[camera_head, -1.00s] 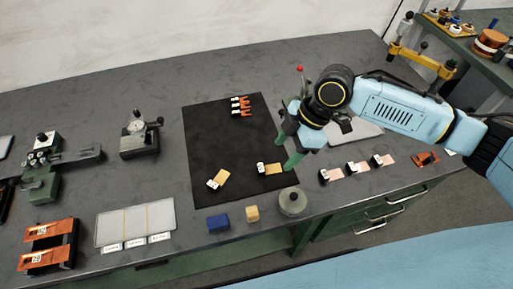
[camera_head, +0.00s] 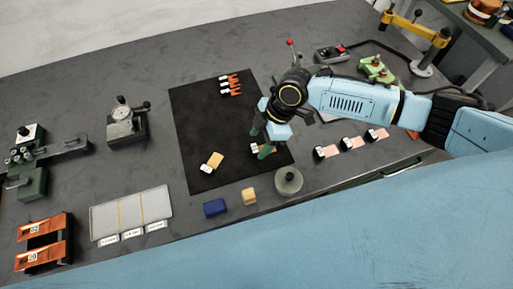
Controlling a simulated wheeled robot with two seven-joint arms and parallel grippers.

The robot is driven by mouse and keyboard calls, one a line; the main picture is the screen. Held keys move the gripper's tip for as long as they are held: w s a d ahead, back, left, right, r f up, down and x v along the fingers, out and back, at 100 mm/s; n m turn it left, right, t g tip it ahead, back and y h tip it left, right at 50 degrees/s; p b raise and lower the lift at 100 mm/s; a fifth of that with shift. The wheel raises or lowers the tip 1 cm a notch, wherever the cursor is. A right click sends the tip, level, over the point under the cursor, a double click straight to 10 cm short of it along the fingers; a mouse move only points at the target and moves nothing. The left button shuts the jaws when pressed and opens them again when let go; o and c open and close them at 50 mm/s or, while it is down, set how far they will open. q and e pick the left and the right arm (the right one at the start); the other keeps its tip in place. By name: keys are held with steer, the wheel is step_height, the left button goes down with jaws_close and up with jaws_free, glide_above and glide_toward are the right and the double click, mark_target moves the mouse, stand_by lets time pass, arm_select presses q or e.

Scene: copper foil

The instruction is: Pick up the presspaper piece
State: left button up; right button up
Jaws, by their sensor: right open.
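A tan piece with a white tag, which looks like presspaper, lies on the black mat (camera_head: 200,115) near its front right; its white end (camera_head: 254,149) shows beside my right gripper, which hides much of the rest. A second tan piece with a white tag (camera_head: 214,160) lies further left on the mat. My right gripper (camera_head: 260,144) is open, its green fingers pointing down at the first tan piece. I cannot tell whether the fingers touch it. My left gripper is not in view.
A round grey weight (camera_head: 289,181), a yellow block (camera_head: 249,196) and a blue block (camera_head: 215,207) stand in front of the mat. Tagged copper-coloured pieces (camera_head: 352,143) lie to the right. Orange-tipped pieces (camera_head: 231,85) lie at the mat's back.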

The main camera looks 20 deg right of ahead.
steer(key=shift+x, duration=1.4)
steer(key=shift+w, duration=0.1)
steer(key=c, duration=1.1)
steer(key=shift+o, duration=0.2)
steer(key=shift+r, duration=0.15)
